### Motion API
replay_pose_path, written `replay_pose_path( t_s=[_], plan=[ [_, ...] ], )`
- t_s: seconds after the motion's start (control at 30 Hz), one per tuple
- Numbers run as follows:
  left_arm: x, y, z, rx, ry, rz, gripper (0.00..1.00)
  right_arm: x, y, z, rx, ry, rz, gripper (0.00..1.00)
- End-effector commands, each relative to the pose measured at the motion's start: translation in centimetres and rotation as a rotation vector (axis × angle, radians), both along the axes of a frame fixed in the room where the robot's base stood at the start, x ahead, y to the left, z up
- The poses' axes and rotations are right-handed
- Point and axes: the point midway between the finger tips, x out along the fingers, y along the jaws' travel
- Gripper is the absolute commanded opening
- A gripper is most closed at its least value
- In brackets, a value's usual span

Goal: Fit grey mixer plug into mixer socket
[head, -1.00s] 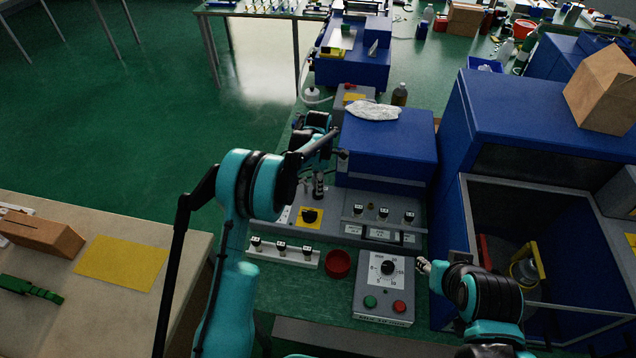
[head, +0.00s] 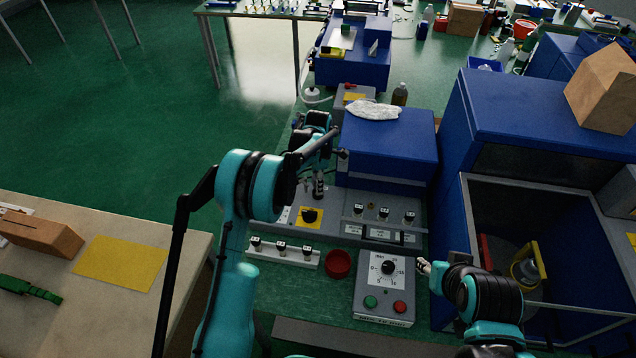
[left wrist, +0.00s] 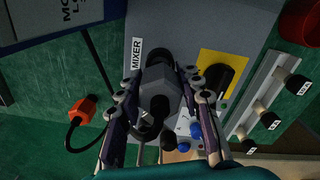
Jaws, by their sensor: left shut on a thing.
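The grey mixer plug (left wrist: 158,84) sits between the fingers of my left gripper (left wrist: 152,92), which is shut on it. A dark cable loops from the plug's near end. The plug is over the grey panel beside the white MIXER label (left wrist: 137,54). The mixer socket is hidden behind the plug, so I cannot tell how deep the plug sits.
An orange plug (left wrist: 84,109) with a black cable lies on the green bench. A yellow plate with a black rotary switch (head: 309,216) is close by. A red bowl (head: 338,264) and a grey control box (head: 384,288) stand in front. A blue housing (head: 388,145) rises behind.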

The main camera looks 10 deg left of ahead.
Motion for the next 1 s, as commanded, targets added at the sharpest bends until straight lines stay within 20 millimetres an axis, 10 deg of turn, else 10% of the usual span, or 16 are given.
replay_pose_path(
  t_s=[0.97,1.0],
  plan=[
    [0.0,0.0,-2.0,0.000,0.000,0.000,0.06,0.0,0.0,-1.5,0.000,0.000,0.000,0.40],
    [0.0,0.0,-1.9,0.000,0.000,0.000,0.41,0.0,0.0,-1.5,0.000,0.000,0.000,0.40]
  ],
)
